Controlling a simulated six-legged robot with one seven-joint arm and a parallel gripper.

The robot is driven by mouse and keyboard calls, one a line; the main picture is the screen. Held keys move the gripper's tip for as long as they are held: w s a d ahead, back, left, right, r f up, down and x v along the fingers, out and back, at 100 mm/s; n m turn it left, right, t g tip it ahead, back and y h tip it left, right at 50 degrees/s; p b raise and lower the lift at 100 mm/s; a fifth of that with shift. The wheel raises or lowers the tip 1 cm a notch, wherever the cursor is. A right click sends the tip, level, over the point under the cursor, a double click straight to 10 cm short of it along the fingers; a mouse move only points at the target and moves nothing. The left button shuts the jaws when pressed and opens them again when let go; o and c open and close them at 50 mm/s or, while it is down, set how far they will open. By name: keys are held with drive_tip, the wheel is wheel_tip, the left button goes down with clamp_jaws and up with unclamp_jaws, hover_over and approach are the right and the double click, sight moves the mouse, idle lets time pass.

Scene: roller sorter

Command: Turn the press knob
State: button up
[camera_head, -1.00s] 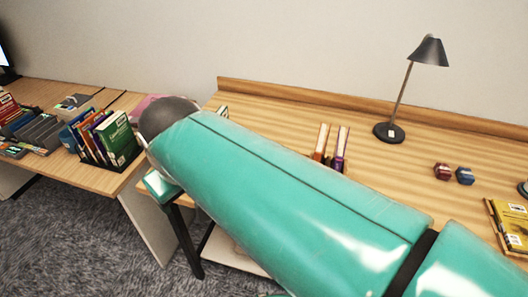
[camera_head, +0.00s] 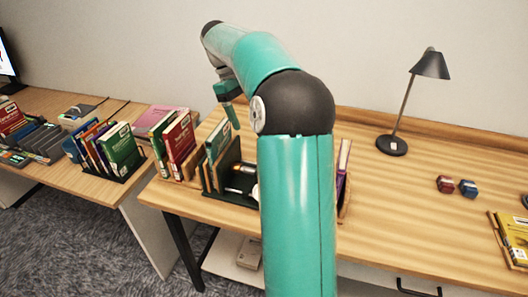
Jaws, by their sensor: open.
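A dark green sorter-like unit (camera_head: 232,193) stands on the right desk, left of my arm, with books upright in its left side. Pale cylindrical parts show inside it, and a small white part (camera_head: 255,192) sits at its right, partly behind my arm. I cannot tell which part is the press knob. My gripper (camera_head: 232,118) hangs from the bent arm above the unit, apart from it, pointing down. It is small in view, and it is open with nothing seen in it. My arm hides the unit's right side.
Books in a rack (camera_head: 175,140) stand left of the unit. The left desk (camera_head: 70,105) holds more books. The middle of the right desk (camera_head: 400,220) is clear.

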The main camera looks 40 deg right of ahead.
drive_tip(key=x, duration=0.5)
drive_tip(key=d+x, duration=0.1)
drive_tip(key=x, duration=0.4)
drive_tip(key=d+x, duration=0.1)
drive_tip(key=x, duration=0.4)
drive_tip(key=shift+s+r, duration=0.2)
drive_tip(key=shift+s, duration=0.05)
drive_tip(key=shift+c, duration=0.2)
drive_tip(key=c, duration=0.9)
